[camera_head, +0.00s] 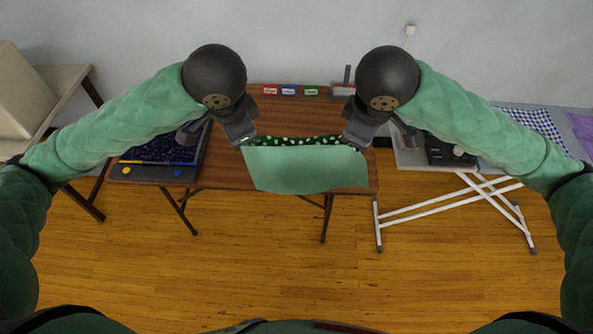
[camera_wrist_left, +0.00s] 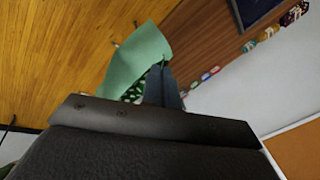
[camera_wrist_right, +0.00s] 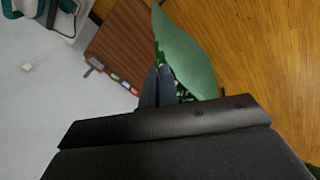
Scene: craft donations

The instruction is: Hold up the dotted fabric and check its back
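The dotted fabric hangs between my two grippers in the head view. Its dark green side with white dots (camera_head: 297,141) shows as a narrow strip along the top, and its plain light green side (camera_head: 307,170) faces me below. My left gripper (camera_head: 246,143) is shut on its upper left corner, and my right gripper (camera_head: 356,147) is shut on its upper right corner. The plain side also shows in the left wrist view (camera_wrist_left: 137,60) and in the right wrist view (camera_wrist_right: 187,60). The fabric's lower edge hangs free at the table's front.
The brown table (camera_head: 225,170) stands behind and below the fabric. Red, blue and green labels (camera_head: 290,91) lie along its back edge.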

